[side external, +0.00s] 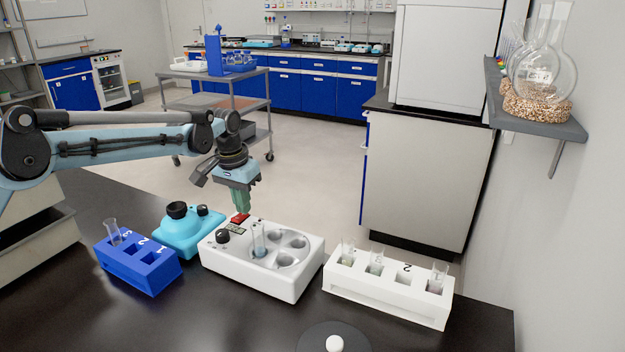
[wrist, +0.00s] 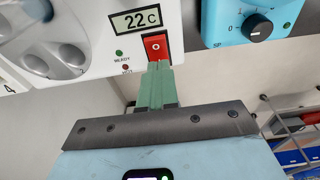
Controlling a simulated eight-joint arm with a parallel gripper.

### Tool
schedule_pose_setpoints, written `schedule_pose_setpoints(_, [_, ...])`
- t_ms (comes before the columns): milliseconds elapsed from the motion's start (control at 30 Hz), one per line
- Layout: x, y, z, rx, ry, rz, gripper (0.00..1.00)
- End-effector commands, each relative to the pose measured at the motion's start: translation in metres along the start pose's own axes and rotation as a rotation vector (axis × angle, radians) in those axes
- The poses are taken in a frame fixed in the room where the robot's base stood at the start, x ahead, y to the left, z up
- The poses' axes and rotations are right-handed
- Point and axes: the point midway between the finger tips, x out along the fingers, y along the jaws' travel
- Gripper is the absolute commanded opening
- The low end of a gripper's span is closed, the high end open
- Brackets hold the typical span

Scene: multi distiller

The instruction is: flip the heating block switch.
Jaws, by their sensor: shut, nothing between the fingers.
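The white heating block (side external: 240,277) stands on the dark bench, with a glass tube (side external: 259,240) in one of its wells. Its red switch (side external: 240,218) is at the back left corner. In the wrist view the red switch (wrist: 155,46) sits beside a display (wrist: 136,20) reading 22 C. My gripper (side external: 241,211) points down just above the switch. In the wrist view my gripper (wrist: 156,65) has its green fingers together, empty, with the tips at the switch's near edge. I cannot tell whether they touch it.
A light blue device (side external: 190,238) and a blue rack (side external: 138,270) with a tube stand left of the block. A white rack (side external: 388,297) with several tubes stands right. A dark round plate (side external: 334,336) is at the front edge.

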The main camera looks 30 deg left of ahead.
Motion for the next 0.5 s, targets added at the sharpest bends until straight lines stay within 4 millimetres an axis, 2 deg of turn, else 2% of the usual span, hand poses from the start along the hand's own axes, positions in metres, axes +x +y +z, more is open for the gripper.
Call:
schedule_pose_setpoints(267, [0.002, 0.0, 0.001, 0.0, 0.0, 0.0, 0.0])
schedule_pose_setpoints(500, [-0.002, 0.0, 0.01, 0.0, -0.004, 0.0, 0.0])
